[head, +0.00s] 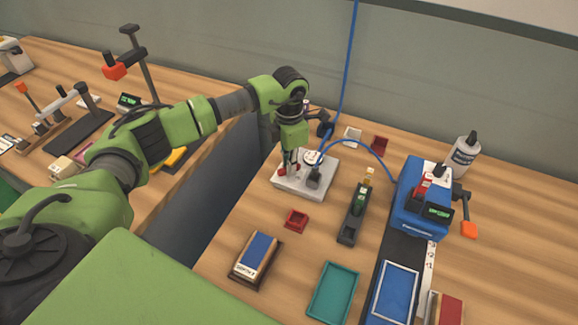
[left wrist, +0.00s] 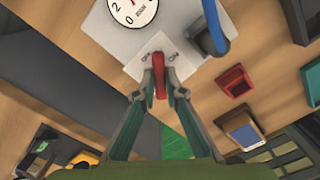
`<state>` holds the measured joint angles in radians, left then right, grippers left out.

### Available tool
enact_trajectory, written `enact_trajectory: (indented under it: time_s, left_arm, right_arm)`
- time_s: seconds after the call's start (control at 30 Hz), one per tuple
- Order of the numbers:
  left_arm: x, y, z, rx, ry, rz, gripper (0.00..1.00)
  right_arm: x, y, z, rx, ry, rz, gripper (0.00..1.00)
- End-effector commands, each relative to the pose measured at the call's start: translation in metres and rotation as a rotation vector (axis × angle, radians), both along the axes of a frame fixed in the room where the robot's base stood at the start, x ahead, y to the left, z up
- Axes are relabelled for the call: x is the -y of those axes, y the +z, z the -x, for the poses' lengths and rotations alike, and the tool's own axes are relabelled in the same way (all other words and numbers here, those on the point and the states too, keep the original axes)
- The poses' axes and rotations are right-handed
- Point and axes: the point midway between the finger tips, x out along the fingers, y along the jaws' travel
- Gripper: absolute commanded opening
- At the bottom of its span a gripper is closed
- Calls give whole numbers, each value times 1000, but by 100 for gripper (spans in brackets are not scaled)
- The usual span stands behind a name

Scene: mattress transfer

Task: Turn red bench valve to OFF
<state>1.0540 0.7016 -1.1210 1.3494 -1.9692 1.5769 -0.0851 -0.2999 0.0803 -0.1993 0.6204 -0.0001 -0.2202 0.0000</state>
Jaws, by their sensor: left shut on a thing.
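The red bench valve handle (left wrist: 159,68) sits on a small light plate (left wrist: 136,66) in the left wrist view, beside marks I cannot read. My left gripper (left wrist: 160,84) is shut on the handle, one finger on each side, and the handle points roughly along the fingers. In the head view my left gripper (head: 289,168) reaches down onto the pale valve base (head: 318,188), and its fingers partly hide the red handle. A round dial gauge (left wrist: 130,8) is next to the valve, cut off by the frame edge. My right gripper is not in view.
A blue hose (head: 343,75) hangs to the base, close by my left gripper. A small red bin (head: 296,220), a green-and-black tool (head: 356,208) and a blue machine (head: 419,205) stand nearby. A dark gap (head: 215,195) separates the two wooden benches.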

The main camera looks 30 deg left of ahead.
Motion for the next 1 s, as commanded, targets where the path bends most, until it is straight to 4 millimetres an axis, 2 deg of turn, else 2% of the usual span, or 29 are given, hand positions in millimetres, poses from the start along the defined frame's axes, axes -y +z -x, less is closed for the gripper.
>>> enact_trajectory:
  time_s: [0.6,1.0]
  left_arm:
    - [0,1,-1,2,537,2,0]
    - [0,2,-1,3,698,2,0]
  right_arm:
    - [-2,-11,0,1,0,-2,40]
    - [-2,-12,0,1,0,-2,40]
